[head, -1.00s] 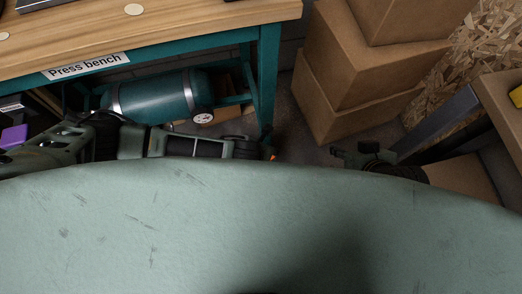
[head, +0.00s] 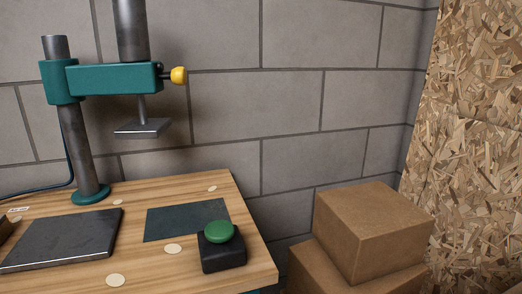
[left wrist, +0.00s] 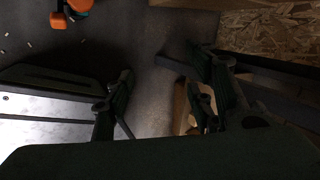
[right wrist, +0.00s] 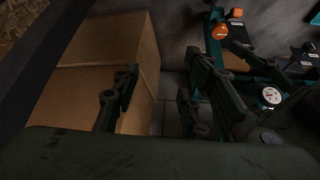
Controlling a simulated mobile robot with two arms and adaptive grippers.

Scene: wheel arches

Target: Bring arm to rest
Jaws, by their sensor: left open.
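My left gripper (left wrist: 165,85) shows in the left wrist view with its two dark fingers spread apart. Nothing is seen between them but grey floor and part of a brown box. My right gripper (right wrist: 163,90) shows in the right wrist view with its fingers apart and no object held between them. A cardboard box (right wrist: 90,60) is behind its left finger. Neither arm shows in the head view.
The wooden bench (head: 190,190) carries a teal press (head: 115,80), a dark metal plate (head: 65,240) and a green button (head: 218,232) on a black base. Stacked cardboard boxes (head: 370,230) stand right of it. A gauge (right wrist: 271,95) is right of my right gripper.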

